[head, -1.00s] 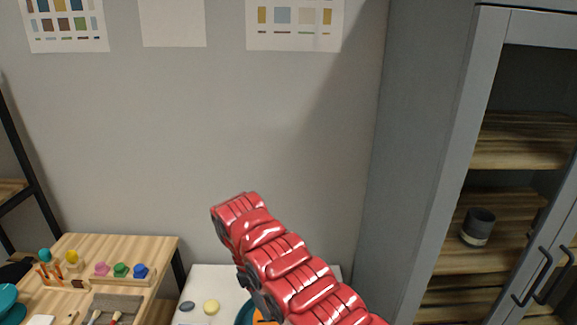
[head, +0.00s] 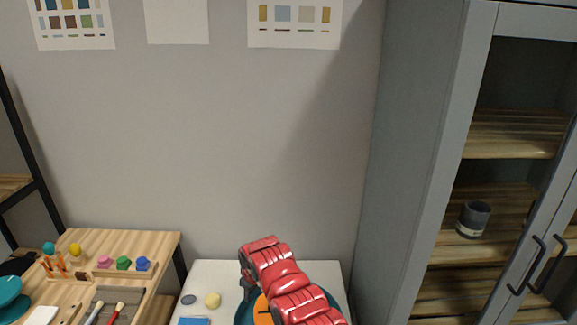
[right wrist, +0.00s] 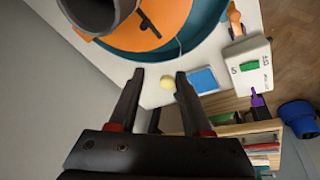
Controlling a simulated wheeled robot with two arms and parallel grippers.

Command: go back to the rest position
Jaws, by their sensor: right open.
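My right arm (head: 280,280) is red and rises from the bottom of the head view, in front of the white table. In the right wrist view my right gripper (right wrist: 158,78) is open, with two dark fingers apart and nothing between them. Beyond the fingertips are a small yellow ball-like item (right wrist: 168,83) and a blue flat item (right wrist: 204,81). My left gripper is not in view.
A teal-rimmed orange disc (right wrist: 165,25) lies on the white table (head: 225,270); a dark grey vessel (right wrist: 92,12) shows near it. A wooden bench (head: 120,242) with tools stands left. A grey cabinet (head: 415,150) with a cup (head: 473,220) stands right.

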